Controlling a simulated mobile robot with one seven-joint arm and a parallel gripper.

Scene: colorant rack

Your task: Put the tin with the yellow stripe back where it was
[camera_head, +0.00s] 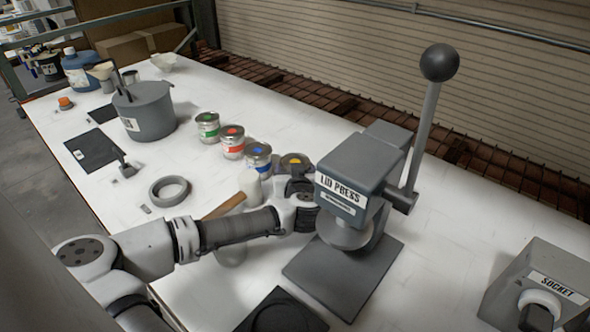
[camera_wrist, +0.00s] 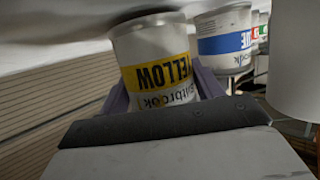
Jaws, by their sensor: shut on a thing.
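The tin with the yellow stripe (camera_head: 295,161) is at the near end of a row of tins, left of the lid press. In the wrist view the yellow-striped tin (camera_wrist: 158,70) appears upside down, its label reading YELLOW, between my fingers. My gripper (camera_head: 300,186) is shut on it; the wrist view also shows my gripper (camera_wrist: 160,95). The blue tin (camera_head: 259,158) stands close beside it, also in the wrist view (camera_wrist: 224,42). The red tin (camera_head: 232,143) and green tin (camera_head: 208,128) continue the row. Whether the yellow tin touches the table cannot be told.
The lid press (camera_head: 345,180) stands just right of my gripper. A white cylinder (camera_head: 250,187) with a brown handle (camera_head: 224,206) is left of it.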

